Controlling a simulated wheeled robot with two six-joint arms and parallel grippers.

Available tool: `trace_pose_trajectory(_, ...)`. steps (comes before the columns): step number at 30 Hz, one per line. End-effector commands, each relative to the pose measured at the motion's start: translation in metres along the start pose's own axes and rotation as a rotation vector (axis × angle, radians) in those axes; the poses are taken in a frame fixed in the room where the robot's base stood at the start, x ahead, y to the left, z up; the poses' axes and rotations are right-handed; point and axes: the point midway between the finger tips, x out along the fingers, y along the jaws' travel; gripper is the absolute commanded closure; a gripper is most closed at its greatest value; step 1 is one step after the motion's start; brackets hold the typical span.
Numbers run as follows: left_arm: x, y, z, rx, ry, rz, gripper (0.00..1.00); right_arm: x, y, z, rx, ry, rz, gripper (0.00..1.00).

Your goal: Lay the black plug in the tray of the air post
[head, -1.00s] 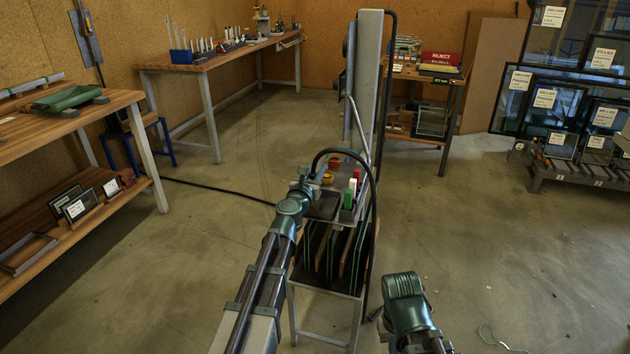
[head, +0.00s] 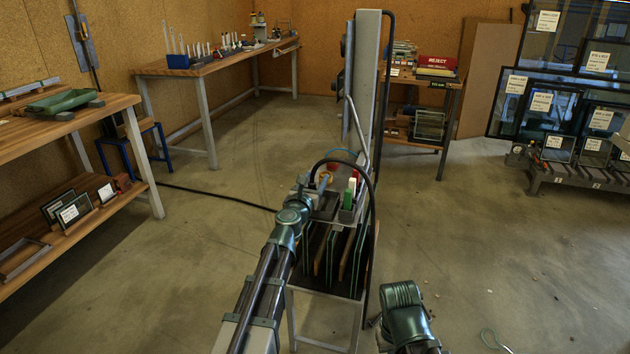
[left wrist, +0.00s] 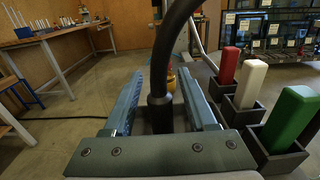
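The black plug (left wrist: 160,113) on the end of a black hose stands roughly upright between the fingers of my left gripper (left wrist: 161,92) in the left wrist view. Strips of space show between the plug and both blue fingers, so the gripper looks open around it. In the head view my left gripper (head: 312,186) is over the near side of the air post (head: 363,90), and the hose arcs down to it. The dark tray (head: 326,207) shows on the post's shelf beside the gripper. Whether the plug touches the tray is hidden.
Red (left wrist: 229,65), white (left wrist: 250,82) and green (left wrist: 290,118) blocks stand in dark holders right of the gripper. An orange-yellow part (head: 325,178) is just beyond it. Glass panes (head: 335,255) stand in slots below. Workbenches (head: 215,62) are at the left and back.

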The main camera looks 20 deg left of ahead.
Motion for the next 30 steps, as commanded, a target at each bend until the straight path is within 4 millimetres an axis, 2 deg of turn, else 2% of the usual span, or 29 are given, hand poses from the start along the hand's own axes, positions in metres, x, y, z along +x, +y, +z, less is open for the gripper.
trace_pose_trajectory(10,0.0,0.0,0.007,0.0,0.0,0.0,0.43,-0.007,0.001,0.0,0.0,0.0,0.0,1.0)
trace_pose_trajectory(17,-0.036,-0.001,0.004,0.0,0.0,0.0,0.43,-0.004,0.0,0.0,0.0,0.0,0.0,1.0)
trace_pose_trajectory(27,-0.105,-0.001,0.004,0.0,0.0,0.001,0.43,-0.004,0.0,0.0,0.0,0.0,0.0,1.0)
trace_pose_trajectory(30,-0.117,-0.001,0.004,0.0,0.0,0.0,0.43,-0.004,0.0,0.0,0.0,0.0,0.0,1.0)
